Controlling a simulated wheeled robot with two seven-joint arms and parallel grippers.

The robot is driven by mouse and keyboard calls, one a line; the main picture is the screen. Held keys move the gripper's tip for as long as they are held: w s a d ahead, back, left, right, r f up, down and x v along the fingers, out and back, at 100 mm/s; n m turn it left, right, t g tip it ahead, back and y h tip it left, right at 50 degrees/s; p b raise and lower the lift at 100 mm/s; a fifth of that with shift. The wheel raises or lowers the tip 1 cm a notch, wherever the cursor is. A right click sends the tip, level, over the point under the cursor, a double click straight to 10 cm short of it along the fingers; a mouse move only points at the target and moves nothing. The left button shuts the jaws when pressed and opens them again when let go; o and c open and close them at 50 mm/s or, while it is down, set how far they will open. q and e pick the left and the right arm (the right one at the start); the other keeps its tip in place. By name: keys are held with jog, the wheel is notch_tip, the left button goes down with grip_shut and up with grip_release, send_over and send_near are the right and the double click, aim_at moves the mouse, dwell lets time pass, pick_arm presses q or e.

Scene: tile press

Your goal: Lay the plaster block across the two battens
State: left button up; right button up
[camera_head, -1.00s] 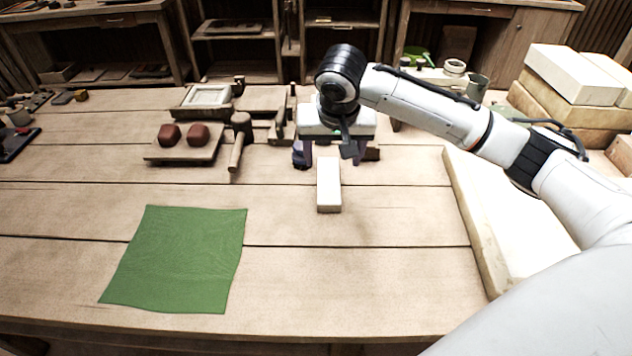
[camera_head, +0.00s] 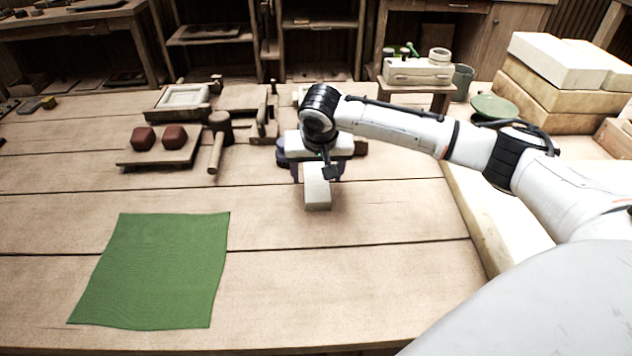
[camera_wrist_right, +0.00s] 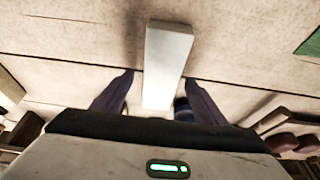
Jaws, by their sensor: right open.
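The plaster block (camera_head: 317,192), a pale oblong, lies on the bench planks with its near end towards me. My right gripper (camera_head: 317,172) is over its far part, open, with one dark purple finger on each side. In the right wrist view the block (camera_wrist_right: 167,62) runs lengthwise between the fingers of the right gripper (camera_wrist_right: 158,90), with gaps on both sides. The gripper body hides the block's far end. I cannot make out the two battens for certain; the arm covers part of the bench behind. My left gripper is not in view.
A green cloth (camera_head: 155,270) lies flat at the front left. A pale slab (camera_head: 470,215) and stacked blocks (camera_head: 555,70) are at the right. The bench in front of the block is clear.

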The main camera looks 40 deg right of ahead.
jog(key=shift+w+f, duration=0.25)
jog(key=shift+f, duration=0.4)
jog(key=shift+d+r, duration=0.1)
jog(key=shift+r, duration=0.05)
jog(key=c, duration=1.6)
